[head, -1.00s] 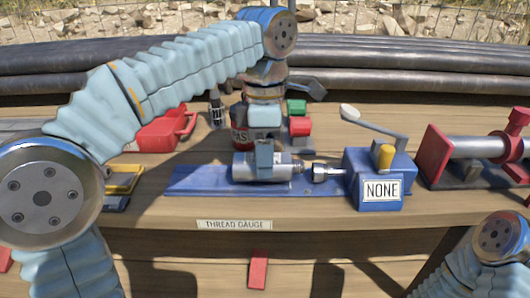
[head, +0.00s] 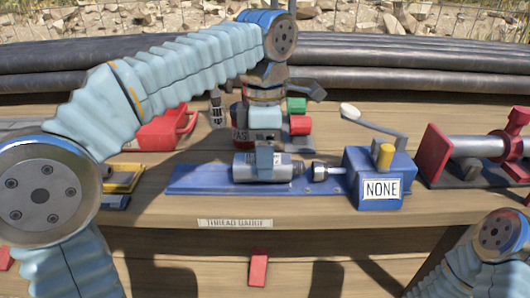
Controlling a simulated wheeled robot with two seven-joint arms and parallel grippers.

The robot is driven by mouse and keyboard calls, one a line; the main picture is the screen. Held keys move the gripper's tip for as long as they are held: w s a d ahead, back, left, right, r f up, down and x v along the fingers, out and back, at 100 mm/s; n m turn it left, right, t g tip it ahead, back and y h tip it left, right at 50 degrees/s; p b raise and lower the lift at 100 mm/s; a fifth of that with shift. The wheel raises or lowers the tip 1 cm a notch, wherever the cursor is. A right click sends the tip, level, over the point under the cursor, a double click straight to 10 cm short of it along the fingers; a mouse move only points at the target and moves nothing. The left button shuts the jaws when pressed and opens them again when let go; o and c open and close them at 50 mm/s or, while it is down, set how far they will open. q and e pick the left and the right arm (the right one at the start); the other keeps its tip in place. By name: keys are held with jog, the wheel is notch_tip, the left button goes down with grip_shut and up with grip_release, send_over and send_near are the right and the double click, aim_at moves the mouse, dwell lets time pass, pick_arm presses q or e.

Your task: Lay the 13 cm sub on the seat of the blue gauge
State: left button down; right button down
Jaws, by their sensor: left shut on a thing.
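The blue gauge (head: 190,182) lies on the wooden bench, with a long flat blue bed. At its right end stands a blue block (head: 361,165) with a lever and a "NONE" plate. A small metal plug (head: 321,171) points left from that block. The 13 cm sub (head: 243,168), a grey metal cylinder, lies lengthwise over the bed, left of the plug. My left gripper (head: 264,160) comes down from above and is shut on it. I cannot tell whether the sub touches the seat, which it hides. My right gripper is out of view.
A red box (head: 166,132) and a yellow-and-blue item (head: 121,179) sit to the left. Red and green parts (head: 299,123) and a can stand behind the gauge. A red clamp with a pipe (head: 470,147) stands on the right. Dark pipes run across the back.

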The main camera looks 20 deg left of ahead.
pick_arm(q)
jog(key=shift+f, duration=0.25)
grip_release()
notch_tip(320, 180, up, 3)
jog(key=p, duration=0.2)
jog(key=shift+f+p, duration=0.2)
jog(key=shift+p, duration=0.1)
jog(key=shift+r, duration=2.2)
